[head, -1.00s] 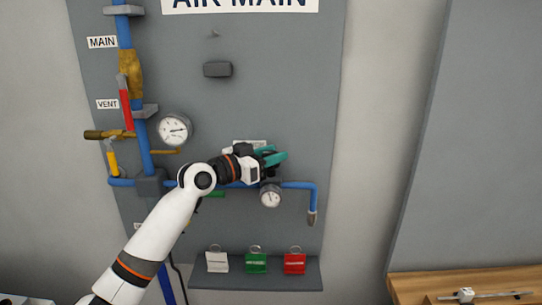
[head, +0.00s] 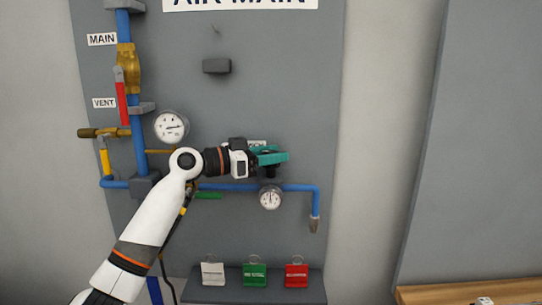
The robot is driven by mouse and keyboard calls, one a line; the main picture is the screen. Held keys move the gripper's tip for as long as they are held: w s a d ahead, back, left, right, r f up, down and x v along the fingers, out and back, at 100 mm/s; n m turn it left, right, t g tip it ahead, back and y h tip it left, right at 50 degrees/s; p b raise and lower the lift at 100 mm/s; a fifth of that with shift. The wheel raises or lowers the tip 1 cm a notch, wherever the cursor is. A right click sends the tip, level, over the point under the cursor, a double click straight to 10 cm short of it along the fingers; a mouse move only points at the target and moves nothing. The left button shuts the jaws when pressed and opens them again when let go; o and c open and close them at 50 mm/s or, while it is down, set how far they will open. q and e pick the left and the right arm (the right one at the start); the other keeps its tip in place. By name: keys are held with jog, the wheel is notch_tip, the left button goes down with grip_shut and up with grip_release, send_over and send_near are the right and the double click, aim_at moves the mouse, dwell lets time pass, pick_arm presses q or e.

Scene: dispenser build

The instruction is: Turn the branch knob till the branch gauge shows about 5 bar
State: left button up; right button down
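My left arm comes in from the lower left, and its gripper (head: 272,156) with teal fingers is over the branch pipe. A dark part, apparently the branch knob (head: 269,173), shows just under the fingers and is mostly hidden by them. I cannot tell whether the fingers touch it or how far apart they are. The small round branch gauge (head: 270,199) sits on the blue pipe below; its needle seems to point roughly upward, but its numbers are too small to read. My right gripper is not in view.
A larger gauge (head: 171,127) sits left of the gripper. White, green and red tags (head: 296,275) stand on a shelf below. The panel's right side is clear.

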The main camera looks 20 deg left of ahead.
pick_arm(q)
jog(key=b+v, duration=0.4)
jog(key=v, duration=0.8)
dwell(0.5)
